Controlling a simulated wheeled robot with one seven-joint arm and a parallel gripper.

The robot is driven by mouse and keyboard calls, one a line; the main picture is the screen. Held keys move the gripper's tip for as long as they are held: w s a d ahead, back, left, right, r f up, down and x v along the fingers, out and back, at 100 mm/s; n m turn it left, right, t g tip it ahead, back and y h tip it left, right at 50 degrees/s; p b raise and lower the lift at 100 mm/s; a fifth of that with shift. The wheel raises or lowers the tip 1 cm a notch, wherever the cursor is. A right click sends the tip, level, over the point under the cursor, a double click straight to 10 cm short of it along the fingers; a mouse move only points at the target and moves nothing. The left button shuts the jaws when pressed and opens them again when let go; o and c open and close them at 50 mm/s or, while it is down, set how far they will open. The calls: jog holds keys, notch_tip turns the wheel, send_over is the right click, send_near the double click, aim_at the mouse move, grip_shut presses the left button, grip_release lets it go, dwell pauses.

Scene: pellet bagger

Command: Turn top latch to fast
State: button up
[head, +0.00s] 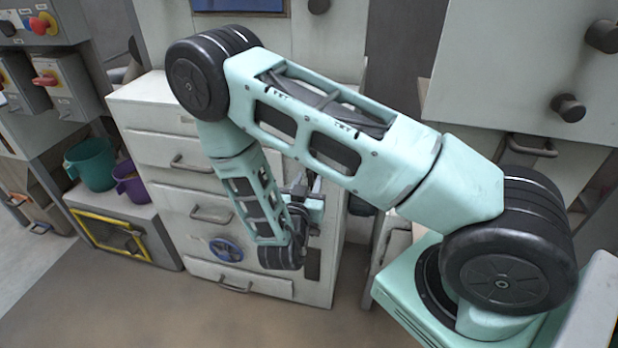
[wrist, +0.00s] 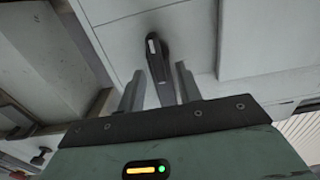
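In the wrist view a dark latch handle (wrist: 157,48) with a small white mark sits on a pale grey panel. Its lower end reaches down between the two fingers of my gripper (wrist: 160,88). The fingers are apart, one on each side of the handle, with a visible gap to each, so my gripper is open. In the head view my gripper (head: 308,205) is beside the front of the white cabinet, partly hidden by my forearm. I cannot make out the latch there, nor read any label for fast.
The white cabinet (head: 150,118) has several drawer handles and a blue handwheel (head: 226,249) low on its front. Teal (head: 92,165) and purple (head: 130,184) buckets stand at left. Dark knobs (head: 568,108) stick out from a panel at right. The floor in front is clear.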

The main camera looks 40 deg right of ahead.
jog(key=shift+w+d, duration=0.35)
jog(key=shift+d, duration=0.15)
grip_shut()
